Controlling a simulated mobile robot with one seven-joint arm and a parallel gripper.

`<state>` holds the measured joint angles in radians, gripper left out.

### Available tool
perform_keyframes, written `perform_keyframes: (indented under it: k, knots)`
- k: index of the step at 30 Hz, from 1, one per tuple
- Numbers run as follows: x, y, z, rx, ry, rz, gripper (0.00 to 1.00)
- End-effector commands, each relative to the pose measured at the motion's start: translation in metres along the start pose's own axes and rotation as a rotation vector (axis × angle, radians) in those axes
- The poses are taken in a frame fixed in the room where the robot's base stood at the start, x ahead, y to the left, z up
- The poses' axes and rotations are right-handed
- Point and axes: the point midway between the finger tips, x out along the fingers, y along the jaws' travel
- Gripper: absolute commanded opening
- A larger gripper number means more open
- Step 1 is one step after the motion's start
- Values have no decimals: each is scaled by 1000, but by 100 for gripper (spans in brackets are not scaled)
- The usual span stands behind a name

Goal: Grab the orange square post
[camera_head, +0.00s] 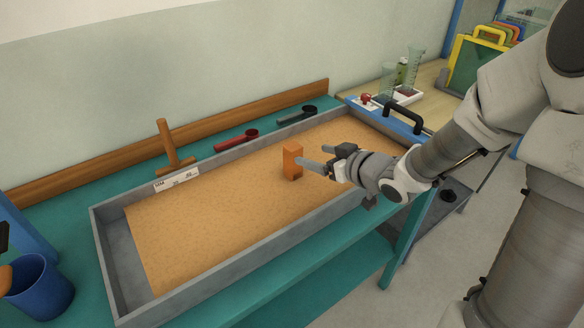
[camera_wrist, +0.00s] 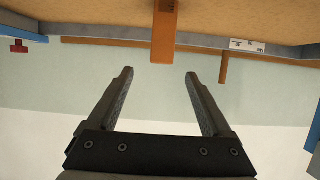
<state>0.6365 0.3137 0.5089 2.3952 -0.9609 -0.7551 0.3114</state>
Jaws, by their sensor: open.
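The orange square post (camera_head: 292,161) stands upright on the sand in the grey-walled tray, right of the middle, in the head view. In the wrist view the post (camera_wrist: 164,40) hangs from the top of the picture, as the view is upside down. My gripper (camera_head: 312,157) is just right of the post in the head view, its fingers pointing left at it. In the wrist view the gripper's two fingers (camera_wrist: 159,72) are apart with nothing between them. The post lies ahead of the fingertips, roughly in line with the gap.
The sand tray (camera_head: 107,250) has raised grey walls around it. Behind it lie a wooden T-shaped tool (camera_head: 170,150), a red scoop (camera_head: 236,140) and a dark scoop (camera_head: 297,115). A blue cup (camera_head: 40,290) stands at the lower left. Sand left of the post is clear.

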Motion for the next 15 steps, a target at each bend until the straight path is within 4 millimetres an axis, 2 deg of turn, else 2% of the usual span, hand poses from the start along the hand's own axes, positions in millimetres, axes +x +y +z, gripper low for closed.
perform_keyframes:
  k: [1, 6, 10, 15]
  knots:
    - [14, -1, 4, -1, 0, -3, 84]
    - [50, 0, 4, -1, 0, -2, 84]
    - [68, 0, 2, 0, -1, 0, 84]
    - [77, 0, 1, -1, -1, 1, 84]
